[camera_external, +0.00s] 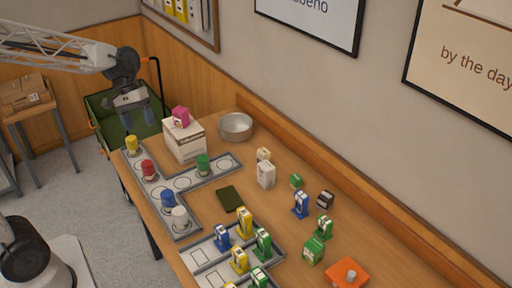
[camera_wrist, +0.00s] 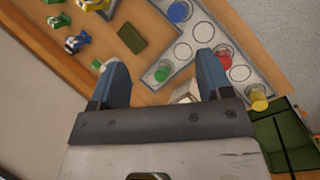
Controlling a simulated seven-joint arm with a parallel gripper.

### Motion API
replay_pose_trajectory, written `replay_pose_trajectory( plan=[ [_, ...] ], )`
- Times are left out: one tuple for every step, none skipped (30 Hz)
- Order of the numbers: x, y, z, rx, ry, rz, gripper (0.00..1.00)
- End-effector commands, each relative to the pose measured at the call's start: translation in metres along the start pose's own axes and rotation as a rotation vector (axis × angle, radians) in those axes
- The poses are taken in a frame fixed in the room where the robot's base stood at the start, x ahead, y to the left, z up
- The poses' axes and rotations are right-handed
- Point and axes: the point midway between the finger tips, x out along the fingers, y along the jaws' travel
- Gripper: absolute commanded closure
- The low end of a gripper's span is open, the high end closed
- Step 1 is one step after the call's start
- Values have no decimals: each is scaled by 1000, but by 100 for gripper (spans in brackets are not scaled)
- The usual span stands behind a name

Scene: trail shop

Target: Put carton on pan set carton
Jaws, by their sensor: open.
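The large white carton (camera_external: 184,142), seemingly the pan set carton, stands on the table near its far left corner. A small pink carton-like item (camera_external: 181,116) rests on top of it. Two small pale cartons, one nearer (camera_external: 266,176) and one behind (camera_external: 263,155), stand at mid-table. My gripper (camera_external: 138,121) is open and empty, in the air left of the large white carton. In the wrist view my fingers (camera_wrist: 163,68) are spread, and a pale box corner (camera_wrist: 184,93) shows between them, mostly hidden by the gripper body.
A metal pan (camera_external: 236,127) stands right of the large carton. Grey trays with circles (camera_external: 182,184) hold red, yellow, green, blue and white pieces. A dark green pad (camera_external: 229,199) lies mid-table. Several small bottles and boxes and an orange block (camera_external: 348,274) stand nearer. A green bin (camera_external: 105,118) is beyond the table's left end.

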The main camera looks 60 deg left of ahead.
Motion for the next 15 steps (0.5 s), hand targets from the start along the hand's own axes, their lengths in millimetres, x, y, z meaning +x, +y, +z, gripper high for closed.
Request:
replay_pose_trajectory(
  plan=[
    [2, -2, 16, 47, 22, -18, 28],
    [3, -4, 23, 78, 34, -31, 28],
    [5, -6, 34, 116, 54, -46, 28],
    [6, -8, 41, 146, 67, -57, 28],
    [7, -10, 49, 177, 80, -69, 28],
    [8, -13, 58, 215, 98, -84, 28],
    [10, -16, 65, 246, 111, -96, 28],
    [11, -18, 72, 276, 124, -107, 28],
    [13, -22, 81, 316, 142, -122, 28],
    [14, -25, 88, 347, 156, -132, 28],
    [15, -28, 94, 376, 169, -144, 28],
    [17, -32, 103, 418, 186, -158, 28],
    [18, -35, 108, 448, 200, -169, 28],
    [20, -38, 115, 478, 213, -180, 28],
    [22, -42, 122, 520, 230, -194, 28]
  ],
)
